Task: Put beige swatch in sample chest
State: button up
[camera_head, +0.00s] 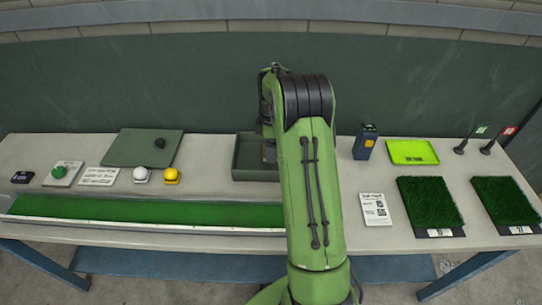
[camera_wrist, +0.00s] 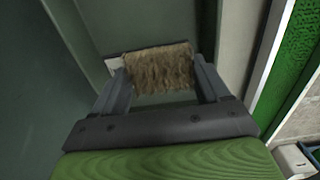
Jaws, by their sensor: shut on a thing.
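My gripper (camera_wrist: 160,76) is shut on the beige swatch (camera_wrist: 160,66), a tuft of tan turf with a pale label strip at its left end, held between the two fingertips. In the head view my arm hides the swatch and fingertips. The sample chest (camera_head: 242,174) is an open dark green box at the back middle of the table, partly behind my arm. Its dark green walls (camera_wrist: 125,22) show around the swatch in the wrist view. I cannot tell whether the swatch touches the chest floor.
A flat green lid (camera_head: 125,146) with a black knob lies left of the chest. Balls on stands, a card and a long green turf strip (camera_head: 130,210) fill the left. Right are a device (camera_head: 365,141), a lime tray (camera_head: 412,152), turf samples (camera_head: 430,200) and small flags.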

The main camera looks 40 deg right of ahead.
notch_tip(320, 180, down, 5)
jog(key=shift+r+b, duration=0.2)
jog(key=shift+b, duration=0.1)
